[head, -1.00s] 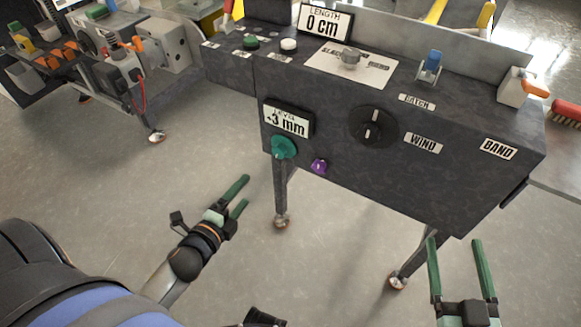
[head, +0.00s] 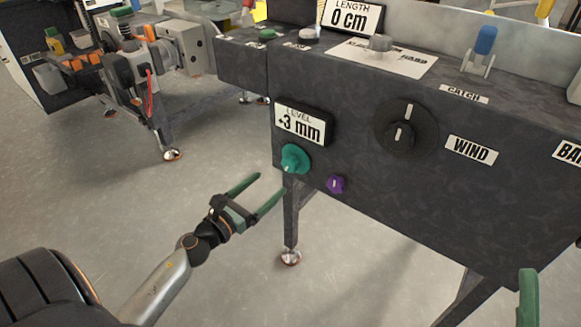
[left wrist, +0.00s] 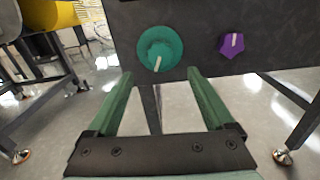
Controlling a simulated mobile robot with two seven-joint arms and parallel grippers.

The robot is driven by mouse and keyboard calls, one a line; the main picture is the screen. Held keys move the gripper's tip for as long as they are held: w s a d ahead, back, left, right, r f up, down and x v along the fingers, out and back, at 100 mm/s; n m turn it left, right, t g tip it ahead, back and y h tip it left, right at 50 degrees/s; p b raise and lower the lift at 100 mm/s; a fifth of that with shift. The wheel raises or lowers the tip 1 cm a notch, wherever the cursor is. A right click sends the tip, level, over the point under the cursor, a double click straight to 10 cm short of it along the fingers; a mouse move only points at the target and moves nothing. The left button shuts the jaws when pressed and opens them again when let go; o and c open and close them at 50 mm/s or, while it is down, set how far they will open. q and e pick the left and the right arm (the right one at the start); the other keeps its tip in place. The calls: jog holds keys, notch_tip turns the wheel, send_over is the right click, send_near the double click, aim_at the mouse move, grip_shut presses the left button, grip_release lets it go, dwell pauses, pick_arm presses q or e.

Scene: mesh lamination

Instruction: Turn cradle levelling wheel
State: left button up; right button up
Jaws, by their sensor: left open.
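The teal levelling wheel (head: 294,158) sits on the front of the dark machine, under the LEVEL display (head: 303,124), which reads +3 mm. In the left wrist view the wheel (left wrist: 160,48) has a pale pointer mark aimed down and slightly left. My left gripper (head: 268,186) is open and empty, below and left of the wheel and apart from it. In the left wrist view the two green fingers of my left gripper (left wrist: 160,76) point at the panel, with the wheel just above the gap between their tips. Only one finger of my right gripper (head: 528,300) shows at the lower right.
A small purple knob (head: 337,184) sits right of the wheel and a large black WIND dial (head: 407,127) farther right. A machine leg (head: 291,225) stands below the wheel. Another bench (head: 165,95) with equipment is at the back left. The floor between is clear.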

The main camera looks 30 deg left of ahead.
aim_at(288, 167)
pick_arm(q)
jog(key=w, duration=1)
jog(key=shift+d, duration=0.4)
jog(key=c, duration=1.4)
